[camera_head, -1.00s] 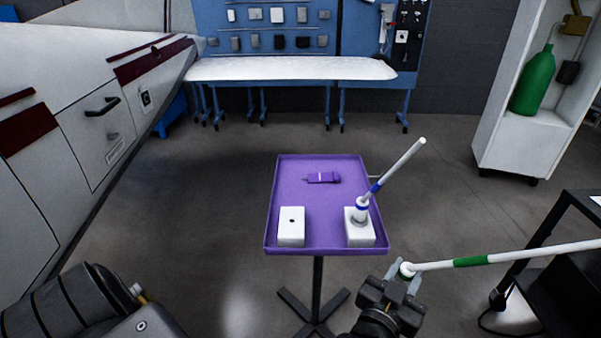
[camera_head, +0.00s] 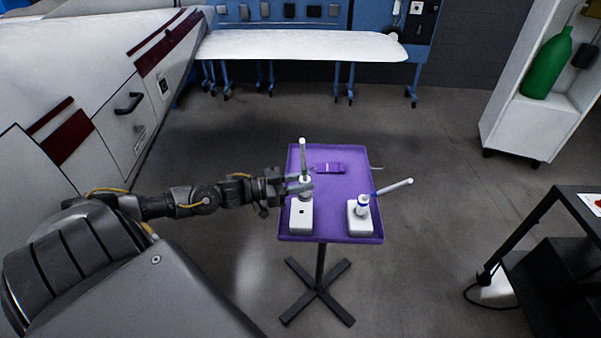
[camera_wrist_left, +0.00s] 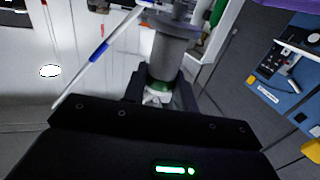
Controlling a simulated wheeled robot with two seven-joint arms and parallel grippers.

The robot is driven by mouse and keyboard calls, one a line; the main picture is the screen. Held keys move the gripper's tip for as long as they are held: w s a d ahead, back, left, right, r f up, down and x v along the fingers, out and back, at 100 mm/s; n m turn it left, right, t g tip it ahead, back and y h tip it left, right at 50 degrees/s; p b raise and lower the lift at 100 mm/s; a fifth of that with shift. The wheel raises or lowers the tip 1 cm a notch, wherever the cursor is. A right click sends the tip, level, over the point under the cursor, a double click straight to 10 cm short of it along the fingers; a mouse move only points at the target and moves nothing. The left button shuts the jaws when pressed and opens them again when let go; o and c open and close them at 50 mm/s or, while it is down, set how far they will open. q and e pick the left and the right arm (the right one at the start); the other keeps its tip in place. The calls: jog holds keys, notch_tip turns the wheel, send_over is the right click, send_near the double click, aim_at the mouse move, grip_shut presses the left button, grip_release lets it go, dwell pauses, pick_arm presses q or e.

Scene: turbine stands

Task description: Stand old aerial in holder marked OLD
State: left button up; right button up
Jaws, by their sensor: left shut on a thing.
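The green-banded white aerial (camera_head: 303,158) stands nearly upright in my left gripper (camera_head: 302,184), which is shut on its lower part. In the left wrist view its green part (camera_wrist_left: 160,87) shows between the fingers. Its foot is over the far end of the left white holder (camera_head: 301,219); a dark hole shows on the holder's top. I cannot tell whether they touch. A blue-banded white aerial (camera_head: 393,187) leans right in the right white holder (camera_head: 360,222); it also shows in the left wrist view (camera_wrist_left: 98,54). No marking is readable on either holder. My right gripper is not in view.
Both holders stand on a purple tray (camera_head: 345,152) on a post with a crossed foot. A small purple item (camera_head: 329,168) lies toward the back of the tray. A black cart (camera_head: 570,255) stands to the right. The floor around the tray stand is clear.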

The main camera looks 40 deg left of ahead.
aim_at(299, 195)
pick_arm(q)
jog(key=shift+s+a+r, duration=0.1)
jog(key=shift+a+r, duration=0.05)
jog(key=shift+a, duration=0.05)
jog(key=shift+f+b, duration=0.8)
jog(key=shift+b, duration=0.15)
notch_tip(299, 195, down, 2)
jog(key=shift+f+b, duration=0.1)
jog(key=shift+b, duration=1.15)
jog(key=shift+f, duration=0.5)
jog(key=shift+s+a+p, duration=0.1)
jog(key=shift+a+p, duration=0.05)
jog(key=shift+p, duration=0.15)
jog(key=shift+s+f, duration=0.1)
jog(key=shift+f, duration=0.05)
